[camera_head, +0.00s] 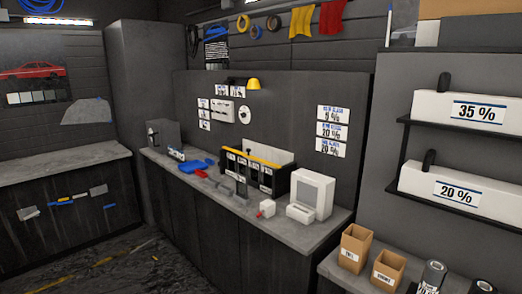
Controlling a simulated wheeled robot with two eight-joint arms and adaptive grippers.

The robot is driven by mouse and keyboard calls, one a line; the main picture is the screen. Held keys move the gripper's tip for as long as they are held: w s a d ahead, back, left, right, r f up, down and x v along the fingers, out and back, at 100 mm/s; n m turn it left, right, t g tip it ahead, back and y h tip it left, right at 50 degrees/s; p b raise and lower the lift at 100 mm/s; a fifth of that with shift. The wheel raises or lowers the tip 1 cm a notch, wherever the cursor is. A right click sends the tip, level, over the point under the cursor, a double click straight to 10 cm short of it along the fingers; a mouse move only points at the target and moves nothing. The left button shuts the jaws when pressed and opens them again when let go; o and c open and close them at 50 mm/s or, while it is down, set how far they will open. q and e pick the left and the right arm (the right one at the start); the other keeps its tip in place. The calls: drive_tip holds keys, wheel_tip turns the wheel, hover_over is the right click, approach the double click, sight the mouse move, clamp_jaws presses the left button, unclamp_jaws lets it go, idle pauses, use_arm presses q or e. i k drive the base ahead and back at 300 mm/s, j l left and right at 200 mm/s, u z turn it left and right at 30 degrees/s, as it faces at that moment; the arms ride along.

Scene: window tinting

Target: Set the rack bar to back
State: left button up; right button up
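The right wall carries a rack of black shelves (462,132) with long white boxes. The upper box (432,106) bears a "35 %" label and the lower box (415,180) a "20 %" label. A black upright piece shows near the left end of each box. I cannot tell which part is the rack bar or how it is set. Neither of my grippers is in view.
A grey counter (325,228) holds a black organiser with a yellow edge (250,168), a white machine (312,192) and blue and red tools. Two open cardboard boxes (356,243) and dark rolls (432,277) stand at lower right. Floor (140,270) shows at lower left.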

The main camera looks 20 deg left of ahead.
sight(247, 155)
drive_tip(key=i+j+z, duration=0.15)
drive_tip(key=j+z, duration=0.25)
drive_tip(key=i+j+z, duration=0.1)
drive_tip(key=j+z, duration=0.15)
drive_tip(key=z, duration=0.2)
